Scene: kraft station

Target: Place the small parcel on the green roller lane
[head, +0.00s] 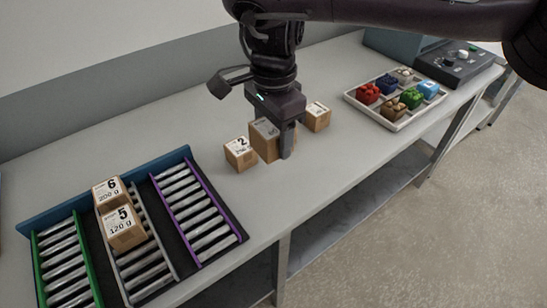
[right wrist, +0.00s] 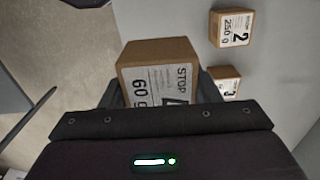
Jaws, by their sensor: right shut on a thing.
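A brown cardboard parcel (head: 264,140) stands between the fingers of my right gripper (head: 279,138), which is shut on it. In the right wrist view the held parcel (right wrist: 158,72) shows a white label reading 60 g, partly hidden by the gripper. It is upright, at or just above the table; I cannot tell which. The green roller lane (head: 62,262) is at the far left of the rack and its rollers are empty. My left gripper is not in view.
Parcel 2 (head: 240,154) and another parcel (head: 317,116) stand close on either side. Parcels 6 (head: 110,192) and 5 (head: 124,229) sit on the middle lane. The purple lane (head: 197,212) is empty. A tray (head: 396,124) of coloured blocks is at the right.

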